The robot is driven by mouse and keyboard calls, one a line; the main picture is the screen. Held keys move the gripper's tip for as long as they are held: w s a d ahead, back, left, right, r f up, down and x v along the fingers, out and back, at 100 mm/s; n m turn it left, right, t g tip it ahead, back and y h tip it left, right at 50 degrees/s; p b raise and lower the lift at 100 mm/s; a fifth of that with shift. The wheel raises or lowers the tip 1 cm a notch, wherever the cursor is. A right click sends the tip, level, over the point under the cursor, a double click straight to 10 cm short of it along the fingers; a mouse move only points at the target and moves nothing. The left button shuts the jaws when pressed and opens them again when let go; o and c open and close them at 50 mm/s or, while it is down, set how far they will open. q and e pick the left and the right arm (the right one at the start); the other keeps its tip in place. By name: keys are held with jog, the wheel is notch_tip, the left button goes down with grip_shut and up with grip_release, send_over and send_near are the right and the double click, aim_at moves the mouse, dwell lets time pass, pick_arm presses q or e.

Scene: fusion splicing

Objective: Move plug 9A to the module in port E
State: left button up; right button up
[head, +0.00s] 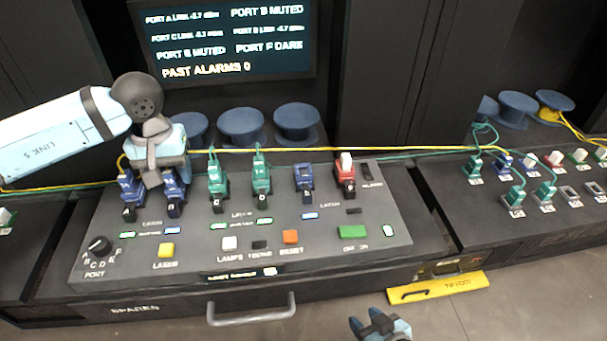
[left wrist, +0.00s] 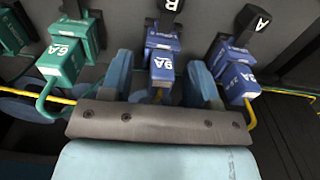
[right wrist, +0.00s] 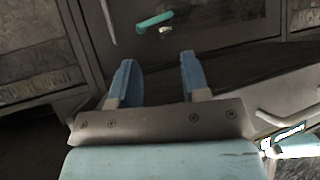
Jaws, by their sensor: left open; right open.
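Plug 9A (left wrist: 165,66) is blue and sits in the module in port B (head: 175,190), the second port from the left on the sloped console. My left gripper (left wrist: 158,72) is open, with one finger on each side of this plug; I cannot tell whether they touch it. In the head view my left gripper (head: 163,168) partly hides the plug from above. The blue module in port E (head: 304,178) shows an empty front with no plug. My right gripper (head: 376,324) is open and empty, low in front of the console; its fingers show in the right wrist view (right wrist: 158,70).
Beside plug 9A are a blue plug in port A (head: 130,188) and green plugs in ports C (head: 217,180) and D (head: 261,174). Port F holds a red module (head: 345,173). Yellow and green cables run behind. The screen (head: 228,40) reads ports B and E muted.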

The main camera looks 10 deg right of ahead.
aim_at(167, 170)
pick_arm(q)
jog(key=shift+b, duration=0.4)
grip_shut()
dwell(0.4)
jog(key=shift+r, duration=0.15)
jog(key=shift+r+p, duration=0.8)
jog(key=shift+r, duration=2.05)
